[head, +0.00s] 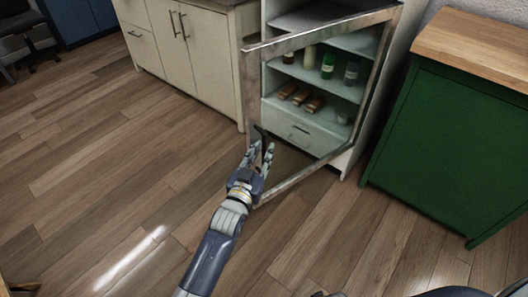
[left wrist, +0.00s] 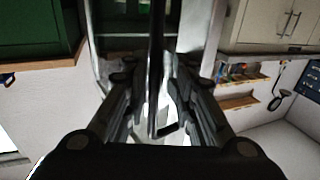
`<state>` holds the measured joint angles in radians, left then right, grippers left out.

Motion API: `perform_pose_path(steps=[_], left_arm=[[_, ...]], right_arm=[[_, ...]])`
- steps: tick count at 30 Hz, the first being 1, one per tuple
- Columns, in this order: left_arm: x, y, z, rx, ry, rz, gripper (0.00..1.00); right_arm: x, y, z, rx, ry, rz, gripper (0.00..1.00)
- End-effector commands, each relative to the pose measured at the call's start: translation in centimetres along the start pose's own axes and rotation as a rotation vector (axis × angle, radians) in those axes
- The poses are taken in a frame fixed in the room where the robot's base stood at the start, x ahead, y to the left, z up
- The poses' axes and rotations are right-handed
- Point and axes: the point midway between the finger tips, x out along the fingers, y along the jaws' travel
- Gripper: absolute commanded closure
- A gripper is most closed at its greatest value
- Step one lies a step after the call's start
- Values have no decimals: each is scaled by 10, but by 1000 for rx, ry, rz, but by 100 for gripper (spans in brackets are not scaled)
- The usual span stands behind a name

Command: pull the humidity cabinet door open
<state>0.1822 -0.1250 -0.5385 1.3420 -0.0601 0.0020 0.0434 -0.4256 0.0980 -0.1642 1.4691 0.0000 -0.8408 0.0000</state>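The humidity cabinet (head: 348,160) is a pale cabinet with shelves. Its glass door has a metal frame (head: 252,95) and stands partly open, swung out from the right side. A dark handle (head: 261,131) is on the door's free left side. My left gripper (head: 261,152) is at this edge, just below the handle in the picture, with its fingers apart. In the left wrist view, the door shows edge-on (left wrist: 155,65) between the spread fingers of the left gripper (left wrist: 155,85). Contact with the handle is not clear. My right gripper is out of view.
Bottles (head: 328,64) and brown items (head: 301,97) sit on the cabinet shelves. A cream cupboard (head: 205,60) stands on the left and a green cabinet with a wooden top (head: 445,145) on the right. The wooden floor (head: 100,165) at left is clear.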

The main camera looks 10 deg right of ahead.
Motion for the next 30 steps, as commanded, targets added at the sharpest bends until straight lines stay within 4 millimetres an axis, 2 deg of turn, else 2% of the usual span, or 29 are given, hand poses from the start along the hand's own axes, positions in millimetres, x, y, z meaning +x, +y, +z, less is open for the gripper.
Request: perform_pose_path(steps=[9,14,30], left_arm=[[1,3,-3,-4,5,4,71],[-9,3,-2,-4,5,4,71],[-104,1,-1,-4,2,2,71]], right_arm=[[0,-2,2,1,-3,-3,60],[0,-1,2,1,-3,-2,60],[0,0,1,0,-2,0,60]])
